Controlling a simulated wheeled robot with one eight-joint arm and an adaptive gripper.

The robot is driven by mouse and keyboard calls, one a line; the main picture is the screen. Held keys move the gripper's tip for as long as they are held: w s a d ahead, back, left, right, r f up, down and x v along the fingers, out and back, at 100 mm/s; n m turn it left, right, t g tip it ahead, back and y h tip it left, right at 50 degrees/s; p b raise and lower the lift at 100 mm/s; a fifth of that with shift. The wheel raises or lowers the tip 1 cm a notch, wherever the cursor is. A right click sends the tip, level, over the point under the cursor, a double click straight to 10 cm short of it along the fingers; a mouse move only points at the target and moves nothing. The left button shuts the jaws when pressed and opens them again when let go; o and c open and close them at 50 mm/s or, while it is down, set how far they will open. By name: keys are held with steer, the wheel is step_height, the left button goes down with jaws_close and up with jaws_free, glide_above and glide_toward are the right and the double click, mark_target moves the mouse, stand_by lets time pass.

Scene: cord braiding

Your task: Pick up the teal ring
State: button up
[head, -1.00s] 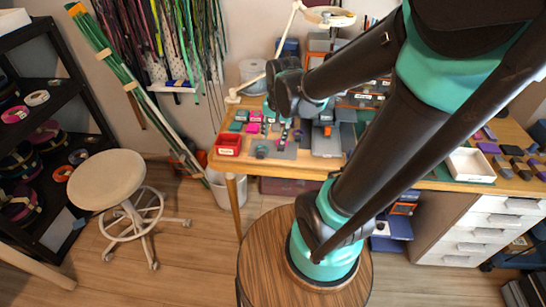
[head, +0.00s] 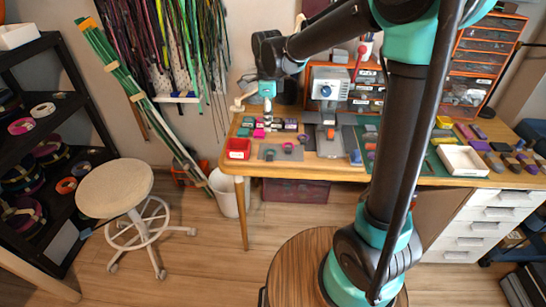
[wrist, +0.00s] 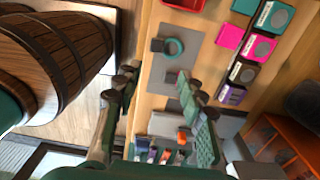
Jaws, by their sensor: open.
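In the head view my gripper (head: 267,106) points down above the left part of the table, behind and above the mat. Its fingertips are too small there to tell in detail.
Labelled teal (wrist: 272,17), pink (wrist: 259,46), brown and purple boxes line the mat's side. A red bin (head: 238,148) stands left of the mat. A grey-white device (head: 330,85) stands to its right. A white stool (head: 115,187) is on the floor.

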glide_above(270, 156)
steer(key=f, duration=0.8)
steer(key=shift+w+a+f, duration=0.25)
steer(key=shift+w+f, duration=0.05)
steer(key=shift+f, duration=0.1)
steer(key=shift+s+d+f, duration=0.1)
steer(key=shift+f, duration=1.35)
steer(key=shift+s+d+f, duration=0.1)
steer(key=shift+f, duration=1.35)
steer(key=c, duration=0.6)
